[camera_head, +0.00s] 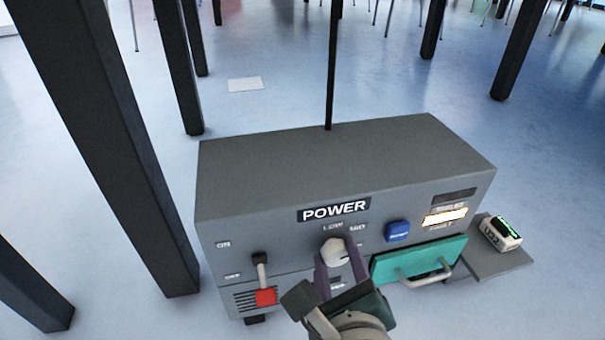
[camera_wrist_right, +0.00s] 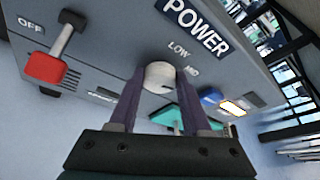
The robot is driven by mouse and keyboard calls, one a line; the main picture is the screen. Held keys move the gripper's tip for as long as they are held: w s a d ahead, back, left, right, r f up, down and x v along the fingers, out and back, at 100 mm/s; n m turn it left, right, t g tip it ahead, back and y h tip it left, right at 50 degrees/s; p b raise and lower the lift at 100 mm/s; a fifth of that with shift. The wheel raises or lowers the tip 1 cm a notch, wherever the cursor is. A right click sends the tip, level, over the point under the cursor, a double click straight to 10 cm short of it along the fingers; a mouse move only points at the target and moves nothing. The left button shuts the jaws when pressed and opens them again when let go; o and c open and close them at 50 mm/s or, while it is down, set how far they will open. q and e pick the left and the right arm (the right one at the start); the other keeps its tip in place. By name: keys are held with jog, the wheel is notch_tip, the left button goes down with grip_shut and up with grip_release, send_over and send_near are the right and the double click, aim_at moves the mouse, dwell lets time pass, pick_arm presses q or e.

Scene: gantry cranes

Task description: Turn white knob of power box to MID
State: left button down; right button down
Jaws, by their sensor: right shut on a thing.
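The grey power box (camera_head: 330,160) stands in the middle of the head view, with a POWER label on its front. Its white knob (camera_head: 334,251) sits below that label, with LOW and MID printed above it. My right gripper (camera_head: 340,262) is at the knob, its two purple fingers shut on either side of it. In the right wrist view the white knob (camera_wrist_right: 160,75) sits between the fingertips of my right gripper (camera_wrist_right: 163,88). A dark mark shows on the knob's lower right edge there; which setting it points to I cannot tell. My left gripper is not in view.
A small device (camera_head: 500,232) lies on a side shelf. Dark posts (camera_head: 105,130) stand left.

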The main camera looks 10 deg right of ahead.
jog(key=shift+f+n+h+b, duration=0.1)
jog(key=shift+n+h+b, duration=0.2)
jog(key=shift+n+h, duration=0.4)
jog(key=shift+c, duration=1.8)
grip_release()
jog(key=shift+s+a+r+p, duration=0.1)
jog(key=shift+s+r+p, duration=0.1)
jog(key=shift+s+p, duration=0.1)
jog(key=p+v, duration=0.4)
jog(key=v, duration=0.5)
jog(key=shift+s+f, duration=0.15)
jog(key=shift+s, duration=0.05)
